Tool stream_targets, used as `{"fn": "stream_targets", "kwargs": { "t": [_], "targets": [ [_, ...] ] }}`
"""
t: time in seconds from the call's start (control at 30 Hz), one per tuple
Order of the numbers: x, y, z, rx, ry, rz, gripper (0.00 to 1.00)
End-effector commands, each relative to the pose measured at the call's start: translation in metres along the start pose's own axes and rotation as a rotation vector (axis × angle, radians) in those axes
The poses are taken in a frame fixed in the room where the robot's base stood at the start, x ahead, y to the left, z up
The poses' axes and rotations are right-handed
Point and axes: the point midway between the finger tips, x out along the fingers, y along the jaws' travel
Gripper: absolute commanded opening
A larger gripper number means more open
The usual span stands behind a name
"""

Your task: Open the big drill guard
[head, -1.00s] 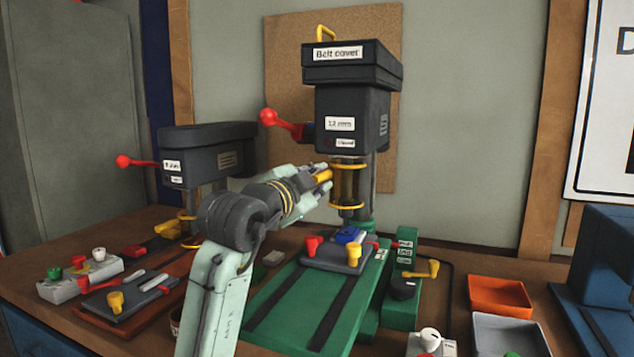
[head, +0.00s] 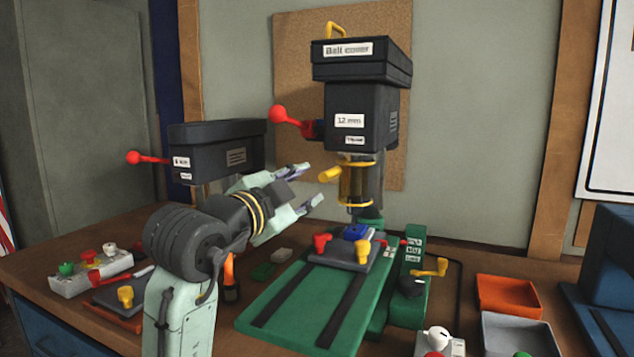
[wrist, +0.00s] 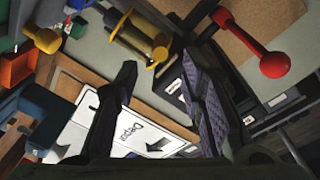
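The big drill (head: 352,105), labelled "12 mm" with "Belt cover" on top, stands at the centre of the head view. Its guard (head: 358,186) is an amber see-through sleeve between yellow rings below the drill head. A yellow handle (head: 331,174) sticks out from the guard's left side. My gripper (head: 310,184) is open and empty, just left of the handle and apart from it. In the wrist view the open fingers (wrist: 158,64) are spread, with the guard (wrist: 137,40) beyond them at the upper left. I cannot tell how far the guard is turned.
A red-knobbed lever (head: 290,121) sticks out left of the drill head. A smaller drill (head: 215,150) stands behind my arm. Below the guard, a vise (head: 345,252) with red and blue parts sits on the green base (head: 285,305). Orange (head: 505,296) and grey trays lie right.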

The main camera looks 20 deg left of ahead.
Motion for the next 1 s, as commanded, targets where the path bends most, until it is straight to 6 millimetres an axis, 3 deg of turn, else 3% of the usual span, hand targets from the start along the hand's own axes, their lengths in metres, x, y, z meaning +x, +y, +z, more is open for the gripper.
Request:
{"fn": "stream_targets", "kwargs": {
  "t": [0.1, 0.23, 0.83, 0.93, 1.0],
  "targets": [
    [-0.019, -0.001, 0.0, 0.001, -0.001, -0.002, 0.36],
    [-0.029, 0.0, 0.0, 0.001, 0.0, 0.0, 0.36],
    [-0.033, 0.0, 0.0, -0.001, 0.0, -0.002, 0.36],
    [-0.041, -0.022, -0.001, -0.061, 0.039, -0.139, 0.36],
    [-0.059, -0.05, -0.001, -0.133, 0.091, -0.318, 0.36]
  ]
}}
